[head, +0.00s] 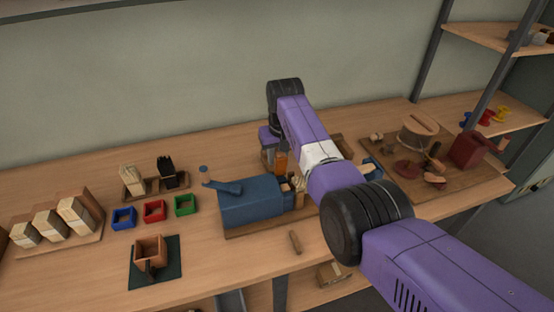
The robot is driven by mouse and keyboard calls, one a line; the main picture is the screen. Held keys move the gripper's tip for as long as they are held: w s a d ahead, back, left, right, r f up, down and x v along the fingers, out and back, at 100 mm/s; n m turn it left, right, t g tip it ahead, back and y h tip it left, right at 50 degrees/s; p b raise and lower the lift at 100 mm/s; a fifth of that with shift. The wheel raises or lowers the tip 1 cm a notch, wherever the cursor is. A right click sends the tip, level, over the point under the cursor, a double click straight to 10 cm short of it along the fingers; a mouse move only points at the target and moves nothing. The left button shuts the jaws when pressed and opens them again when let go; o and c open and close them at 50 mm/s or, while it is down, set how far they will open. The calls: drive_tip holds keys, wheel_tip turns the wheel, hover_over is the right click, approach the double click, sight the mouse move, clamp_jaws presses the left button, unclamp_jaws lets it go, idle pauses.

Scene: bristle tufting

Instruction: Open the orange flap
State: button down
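A small orange piece (281,162), which may be the orange flap, stands upright behind the blue machine on the workbench. It is too small and too covered to tell whether it is open or shut. My arm reaches over the bench from the lower right and bends down just behind and left of this piece. My gripper (268,156) points down there, close to the orange piece. Its fingertips are largely hidden, and I cannot tell whether they touch it. The blue machine (250,202) has a lever on its left and sits on a wooden board.
Blue (123,218), red (154,211) and green (186,205) trays stand left of the machine. A wooden box (149,249) sits on a dark mat. A board (462,185) with wooden pieces lies at right.

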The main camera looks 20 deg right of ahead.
drive_tip(key=shift+w+f+g+b, duration=0.15)
drive_tip(key=shift+f+g+b, duration=0.05)
drive_tip(key=shift+g+b, duration=0.25)
idle(0.3)
drive_tip(key=c, duration=1.1)
unclamp_jaws()
drive_tip(key=shift+c, duration=0.2)
drive_tip(key=shift+s+r, duration=0.2)
drive_tip(key=shift+r, duration=1.1)
drive_tip(key=shift+s+r, duration=0.2)
drive_tip(key=shift+r, duration=1.05)
drive_tip(key=shift+s+r, duration=0.2)
drive_tip(key=shift+r, duration=1.1)
drive_tip(key=shift+s, duration=0.1)
